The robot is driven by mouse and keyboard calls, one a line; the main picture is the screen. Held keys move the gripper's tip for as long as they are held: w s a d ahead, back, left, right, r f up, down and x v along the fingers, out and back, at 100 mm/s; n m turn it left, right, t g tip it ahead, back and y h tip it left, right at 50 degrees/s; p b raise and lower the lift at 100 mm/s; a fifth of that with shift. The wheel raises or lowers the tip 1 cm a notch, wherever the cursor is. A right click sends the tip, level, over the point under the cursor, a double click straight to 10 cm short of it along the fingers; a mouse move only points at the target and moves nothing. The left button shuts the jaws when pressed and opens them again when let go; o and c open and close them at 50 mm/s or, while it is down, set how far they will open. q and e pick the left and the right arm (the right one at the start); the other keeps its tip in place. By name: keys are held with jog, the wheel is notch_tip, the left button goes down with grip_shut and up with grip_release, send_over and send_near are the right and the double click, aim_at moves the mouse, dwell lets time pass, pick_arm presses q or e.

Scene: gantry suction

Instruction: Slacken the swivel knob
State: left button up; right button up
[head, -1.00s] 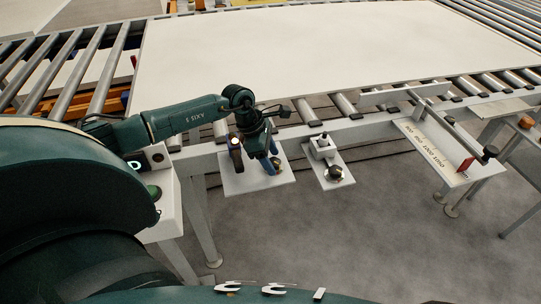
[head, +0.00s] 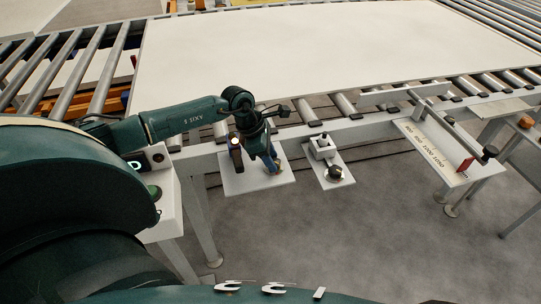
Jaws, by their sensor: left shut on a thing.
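My left gripper (head: 273,162) reaches down over the left white plate (head: 236,184), which is fixed at the table's front rail. Its blue fingers are shut on a small brownish knob (head: 279,172), taken to be the swivel knob. The fingers hide most of this knob, so its turn position cannot be read. A dark upright handle (head: 236,152) stands on the same plate, just left of the fingers. My right gripper is not in view.
A second white plate (head: 343,181) to the right carries a metal block (head: 322,147) and a dark round knob (head: 335,172). Farther right is a scale plate (head: 425,148) with a red marker (head: 465,164). A large pale panel (head: 330,50) lies on the rollers behind.

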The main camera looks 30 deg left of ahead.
pick_arm(q)
jog(key=shift+s+d+n+t+y+p, duration=0.1)
jog(key=shift+n+t+y+p, duration=0.25)
jog(key=shift+n, duration=1.2)
jog(key=shift+d+n+t+y+p, duration=0.1)
jog(key=shift+n+t+y, duration=0.4)
jog(key=shift+n, duration=1.05)
jog(key=o, duration=1)
jog(key=b+v, duration=0.1)
jog(key=v, duration=1.2)
jog(key=shift+s+r, duration=0.1)
jog(key=shift+r, duration=0.05)
